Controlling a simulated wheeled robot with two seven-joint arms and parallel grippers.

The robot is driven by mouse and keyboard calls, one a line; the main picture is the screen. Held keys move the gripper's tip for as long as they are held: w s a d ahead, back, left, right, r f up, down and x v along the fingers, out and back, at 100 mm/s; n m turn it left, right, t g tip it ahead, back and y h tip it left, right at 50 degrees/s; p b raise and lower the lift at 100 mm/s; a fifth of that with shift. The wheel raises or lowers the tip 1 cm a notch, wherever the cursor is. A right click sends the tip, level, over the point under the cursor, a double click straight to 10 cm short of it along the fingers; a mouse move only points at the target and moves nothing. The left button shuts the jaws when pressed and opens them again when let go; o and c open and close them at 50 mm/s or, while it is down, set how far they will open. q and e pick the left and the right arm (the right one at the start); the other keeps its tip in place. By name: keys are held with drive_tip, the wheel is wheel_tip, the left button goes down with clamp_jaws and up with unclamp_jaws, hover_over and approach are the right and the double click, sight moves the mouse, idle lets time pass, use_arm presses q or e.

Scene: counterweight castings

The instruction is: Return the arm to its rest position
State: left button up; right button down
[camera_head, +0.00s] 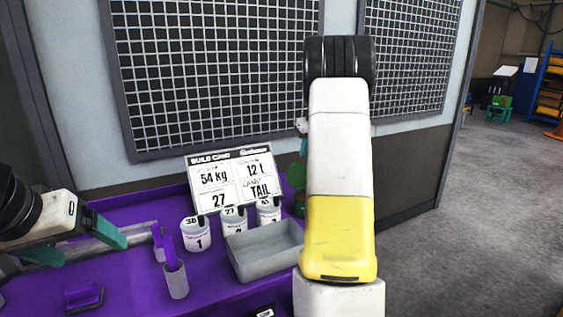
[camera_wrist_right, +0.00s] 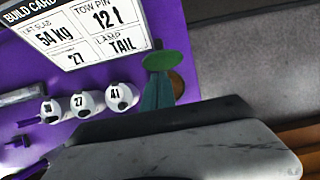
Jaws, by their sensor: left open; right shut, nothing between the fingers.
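My right arm (camera_head: 340,150), white with a yellow section, stands raised in the head view and hides most of its gripper. In the right wrist view my right gripper (camera_wrist_right: 158,92) shows its teal fingers together, with nothing between them. It is near a green rounded thing (camera_wrist_right: 166,61), which partly shows beside the arm in the head view (camera_head: 296,175). My left gripper (camera_head: 82,246) is at the left edge above the purple table, its teal fingers apart and empty.
The purple table (camera_head: 125,285) holds a build card (camera_head: 233,178), white numbered cups (camera_head: 196,235), a grey tray (camera_head: 265,262) and a grey cylinder with a purple piece (camera_head: 176,280). A mesh-panelled wall (camera_head: 215,70) stands behind. Open floor (camera_head: 480,215) lies to the right.

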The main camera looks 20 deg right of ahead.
wheel_tip(320, 180, up, 5)
drive_tip(key=s+a+r+n+y, duration=0.1)
drive_tip(key=s+a+r+n, duration=0.2)
drive_tip(key=s+a+n, duration=0.65)
drive_tip(key=s+a+r+n+y, duration=0.1)
drive_tip(key=s+a+r+n, duration=0.2)
drive_tip(key=s+a+n, duration=0.65)
drive_tip(key=s+a+f+n, duration=0.3)
drive_tip(key=s+a+n, duration=0.1)
drive_tip(key=s+n, duration=0.4)
drive_tip(key=s+a+f+n+t, duration=0.1)
drive_tip(key=s+a+f+n, duration=0.3)
drive_tip(key=s+n, duration=0.4)
drive_tip(key=shift+s+a+n, duration=0.4)
drive_tip(key=shift+s+a, duration=0.1)
